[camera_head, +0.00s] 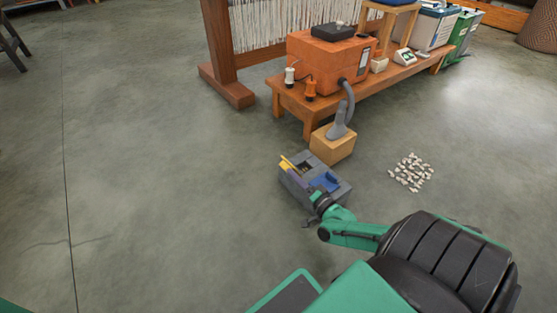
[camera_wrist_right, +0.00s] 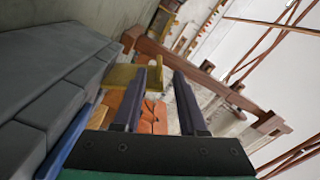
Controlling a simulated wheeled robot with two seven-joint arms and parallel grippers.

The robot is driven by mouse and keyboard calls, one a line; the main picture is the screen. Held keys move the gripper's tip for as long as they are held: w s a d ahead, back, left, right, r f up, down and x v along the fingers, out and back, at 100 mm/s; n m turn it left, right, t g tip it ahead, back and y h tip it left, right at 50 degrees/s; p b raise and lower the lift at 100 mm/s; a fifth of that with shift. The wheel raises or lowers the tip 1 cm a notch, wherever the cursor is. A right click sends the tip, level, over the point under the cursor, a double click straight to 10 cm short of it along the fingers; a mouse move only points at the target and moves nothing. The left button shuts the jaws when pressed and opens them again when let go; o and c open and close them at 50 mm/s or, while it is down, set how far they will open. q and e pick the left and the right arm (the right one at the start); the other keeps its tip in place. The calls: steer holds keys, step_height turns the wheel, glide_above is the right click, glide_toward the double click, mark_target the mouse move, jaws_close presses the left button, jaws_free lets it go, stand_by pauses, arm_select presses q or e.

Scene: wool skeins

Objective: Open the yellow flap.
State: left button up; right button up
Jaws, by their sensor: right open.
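A grey box (camera_head: 338,197) with compartments stands on the floor. The yellow flap (camera_head: 287,162) shows as a narrow strip at its far left end, and I cannot tell its exact angle. A yellow piece, seemingly the flap, shows in the right wrist view (camera_wrist_right: 121,77), beside and partly behind the left-hand finger. A blue part (camera_head: 326,182) lies on the box's right side. My right gripper (camera_head: 310,182) reaches over the box from the front, its dark purple fingers apart and nothing held between them (camera_wrist_right: 160,82). Contact with the flap cannot be made out. My left gripper is out of view.
A wooden block (camera_head: 332,146) with a grey hose nozzle stands just behind the box. A wooden bench (camera_head: 290,100) carries an orange machine (camera_head: 325,68). Small pale pieces (camera_head: 411,172) lie on the floor at right. The floor left of the box is clear.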

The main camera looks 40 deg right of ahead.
mark_target(281, 163)
steer(key=w+b, duration=0.1)
steer(key=w, duration=0.1)
steer(key=w+b, duration=0.1)
steer(key=w, duration=0.2)
steer(key=w+b, duration=0.1)
steer(key=w, duration=0.2)
steer(key=shift+d+f+b, duration=0.15)
steer(key=shift+f+b, duration=0.15)
steer(key=shift+b, duration=0.05)
steer(key=shift+w+r, duration=0.15)
steer(key=shift+w, duration=0.35)
jaws_close()
